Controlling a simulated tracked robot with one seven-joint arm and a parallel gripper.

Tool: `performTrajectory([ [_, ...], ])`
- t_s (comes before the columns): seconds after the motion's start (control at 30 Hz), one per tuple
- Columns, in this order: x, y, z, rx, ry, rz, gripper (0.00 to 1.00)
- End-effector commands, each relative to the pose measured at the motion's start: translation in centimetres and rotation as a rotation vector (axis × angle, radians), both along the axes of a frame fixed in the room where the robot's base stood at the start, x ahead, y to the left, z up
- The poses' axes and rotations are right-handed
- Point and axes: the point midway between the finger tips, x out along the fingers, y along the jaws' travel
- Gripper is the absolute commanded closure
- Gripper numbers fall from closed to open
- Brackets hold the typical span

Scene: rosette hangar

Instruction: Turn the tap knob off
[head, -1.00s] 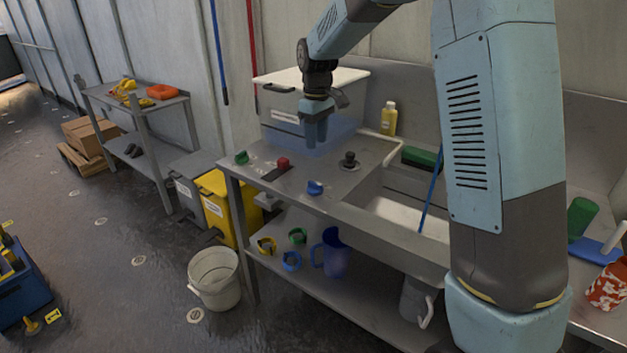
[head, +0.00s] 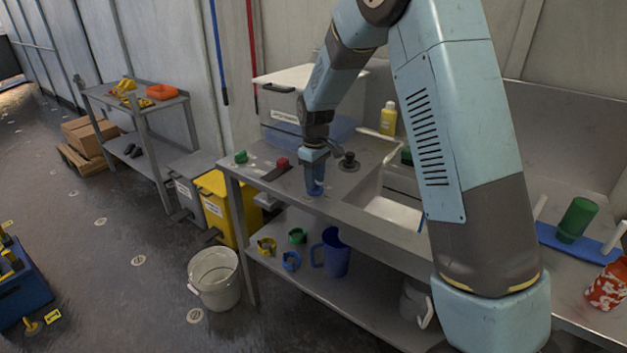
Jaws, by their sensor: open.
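Small knobs stand on the left part of the metal sink counter (head: 265,172): a green one (head: 240,157), a red one (head: 282,164) and a black one (head: 349,161). I cannot tell from their looks which is the tap knob. My gripper (head: 316,187) points down with its fingers open, low over the counter's front, where a blue knob stands. The fingers cover most of the blue knob, so I cannot tell whether they are around it or touching it. The black knob is just right of my gripper.
A white-lidded box (head: 290,95) and yellow bottle (head: 388,118) stand behind. The sink basin (head: 395,212) is to the right. A blue jug (head: 335,252) and several coloured rings are on the lower shelf. A white bucket (head: 214,278) and yellow bin (head: 226,205) stand left.

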Motion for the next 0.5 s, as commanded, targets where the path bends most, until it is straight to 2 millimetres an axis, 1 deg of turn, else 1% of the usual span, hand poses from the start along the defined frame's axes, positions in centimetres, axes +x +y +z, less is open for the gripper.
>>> performTrajectory([
  [0.13,0.00,0.00,-0.79,-0.001,-0.001,0.000,0.60],
  [0.43,-0.01,0.04,-0.91,0.000,-0.001,0.001,0.60],
  [0.5,-0.01,0.06,-0.90,0.000,-0.001,0.001,0.66],
])
